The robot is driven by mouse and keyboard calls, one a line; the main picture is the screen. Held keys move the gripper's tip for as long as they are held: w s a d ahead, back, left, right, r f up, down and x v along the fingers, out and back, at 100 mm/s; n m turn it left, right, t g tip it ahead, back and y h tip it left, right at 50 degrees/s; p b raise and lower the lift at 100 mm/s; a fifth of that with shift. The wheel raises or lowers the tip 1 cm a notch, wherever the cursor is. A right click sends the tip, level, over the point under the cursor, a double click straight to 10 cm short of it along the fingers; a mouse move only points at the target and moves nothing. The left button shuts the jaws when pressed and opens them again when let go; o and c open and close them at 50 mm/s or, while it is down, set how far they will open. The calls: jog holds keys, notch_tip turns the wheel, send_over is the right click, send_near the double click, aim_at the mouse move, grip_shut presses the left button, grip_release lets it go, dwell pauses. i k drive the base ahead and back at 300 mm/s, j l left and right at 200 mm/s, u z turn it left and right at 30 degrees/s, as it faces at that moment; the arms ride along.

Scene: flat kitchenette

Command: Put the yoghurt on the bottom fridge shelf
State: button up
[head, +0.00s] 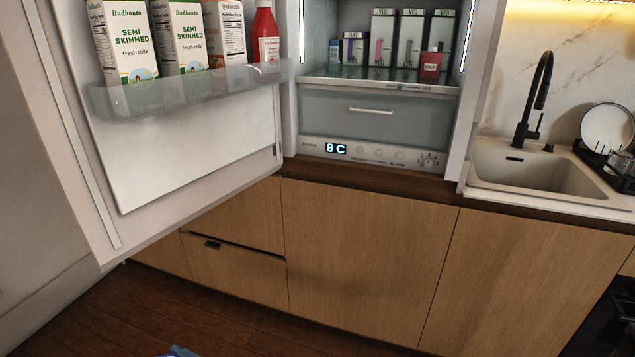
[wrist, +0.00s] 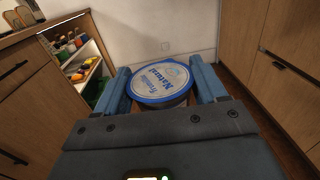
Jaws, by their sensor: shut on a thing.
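The yoghurt (wrist: 160,82) is a round tub with a white and blue lid marked "Natural", seen from above in the wrist view. My gripper (wrist: 163,74) is shut on it, with one blue finger on each side. In the head view only a small blue piece shows at the bottom edge, and I cannot tell what it is. The fridge is open. Its lowest visible shelf (head: 378,83) sits above a clear drawer (head: 375,115) and carries several cartons and a red tub (head: 430,66). The yoghurt is well away from this shelf.
The open fridge door (head: 200,145) fills the left, with milk cartons (head: 122,45) and a red bottle (head: 265,35) in its rack. Wooden cabinets (head: 365,260) stand below the fridge. A sink (head: 540,170) is on the right. A low shelf unit (wrist: 85,60) shows in the wrist view.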

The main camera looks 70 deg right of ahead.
aim_at(389, 74)
jog(key=i+j+z, duration=0.15)
jog(key=i+z, duration=0.3)
jog(key=i+j+z, duration=0.1)
jog(key=z, duration=0.4)
jog(key=j+z, duration=0.25)
jog(key=z, duration=0.2)
jog(key=i+j+z, duration=0.1)
jog(key=j+z, duration=0.15)
jog(key=z, duration=0.25)
jog(key=j+z, duration=0.25)
jog(key=z, duration=0.25)
jog(key=j+z, duration=0.2)
jog(key=z, duration=0.25)
jog(key=k, duration=0.05)
